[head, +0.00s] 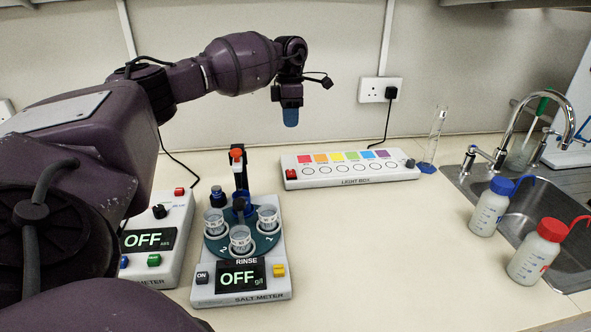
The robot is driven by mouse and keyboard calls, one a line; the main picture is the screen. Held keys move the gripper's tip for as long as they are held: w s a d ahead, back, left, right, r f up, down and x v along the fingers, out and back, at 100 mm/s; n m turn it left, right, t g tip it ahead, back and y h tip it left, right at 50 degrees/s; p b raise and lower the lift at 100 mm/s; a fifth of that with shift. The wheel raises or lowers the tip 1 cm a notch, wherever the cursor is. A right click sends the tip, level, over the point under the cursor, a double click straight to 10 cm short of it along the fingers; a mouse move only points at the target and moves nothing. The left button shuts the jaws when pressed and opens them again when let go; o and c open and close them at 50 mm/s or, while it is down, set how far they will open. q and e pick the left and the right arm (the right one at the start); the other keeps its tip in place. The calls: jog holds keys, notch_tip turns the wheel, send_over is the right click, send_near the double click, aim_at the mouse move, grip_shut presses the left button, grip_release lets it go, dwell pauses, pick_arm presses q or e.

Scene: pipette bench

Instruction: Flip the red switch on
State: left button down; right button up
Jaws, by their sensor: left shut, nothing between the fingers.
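A red switch (291,174) sits at the left end of the white light box (350,180), which lies near the back wall. The box's row of round spots looks unlit. I cannot tell the switch's position from its small size here. My left gripper (291,117) points down with blue fingertips shut and empty. In the picture it is above the switch and apart from it, seen against the wall. My right gripper is not in view.
A salt meter (240,290) with a carousel of cups (240,240) and another meter (165,270), both reading OFF, stand at front left. A glass cylinder (435,135) stands right of the box. Two bottles (490,207) (535,250) stand by the sink (530,200). The middle bench is clear.

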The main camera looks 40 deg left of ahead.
aim_at(291, 175)
pick_arm(q)
jog(key=shift+s+r, duration=0.1)
jog(key=f, duration=0.4)
jog(key=d+f, duration=0.1)
jog(key=f, duration=0.4)
jog(key=s+f, duration=0.1)
jog(key=f, duration=0.3)
jog(key=shift+d+f, duration=0.15)
jog(key=shift+f, duration=0.35)
jog(key=shift+f, duration=0.1)
jog(key=shift+s+d+f, duration=0.1)
jog(key=shift+f, duration=0.25)
jog(key=shift+r, duration=0.15)
